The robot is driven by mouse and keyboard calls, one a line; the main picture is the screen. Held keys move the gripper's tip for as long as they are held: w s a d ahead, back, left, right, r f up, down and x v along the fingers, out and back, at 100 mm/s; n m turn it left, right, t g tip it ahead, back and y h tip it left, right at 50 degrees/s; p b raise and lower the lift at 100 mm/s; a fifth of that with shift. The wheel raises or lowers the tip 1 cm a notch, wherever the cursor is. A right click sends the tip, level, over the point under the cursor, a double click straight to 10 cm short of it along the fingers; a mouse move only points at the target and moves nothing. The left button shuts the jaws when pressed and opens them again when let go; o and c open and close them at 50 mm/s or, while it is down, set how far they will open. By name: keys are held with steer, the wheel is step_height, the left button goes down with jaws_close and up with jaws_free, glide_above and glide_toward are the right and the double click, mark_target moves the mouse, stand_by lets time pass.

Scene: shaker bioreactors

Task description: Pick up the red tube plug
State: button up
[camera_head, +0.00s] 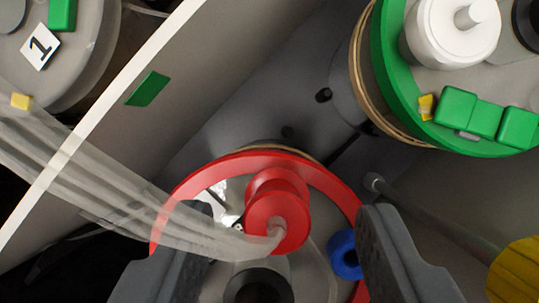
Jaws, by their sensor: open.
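The red tube plug (279,209) stands near the middle of a red-rimmed lid (187,187) in the lower middle of the view. A bundle of clear tubing (110,190) comes in from the left and meets the plug. My gripper (277,235) is open, with one dark finger on each side of the plug. I see nothing held between the fingers. Whether either finger touches the lid or plug, I cannot tell.
A dark round port (258,286) and a blue piece (345,254) sit on the same lid. A green-rimmed vessel (385,75) with a white cap (452,30) and green blocks stands upper right. A pale panel edge (95,118) crosses the left. A yellow part (517,272) is lower right.

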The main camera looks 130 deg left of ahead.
steer(key=x, duration=0.2)
steer(key=shift+w+f+b, duration=0.25)
steer(key=shift+f+b, duration=0.05)
jaws_close()
steer(key=shift+r, duration=0.1)
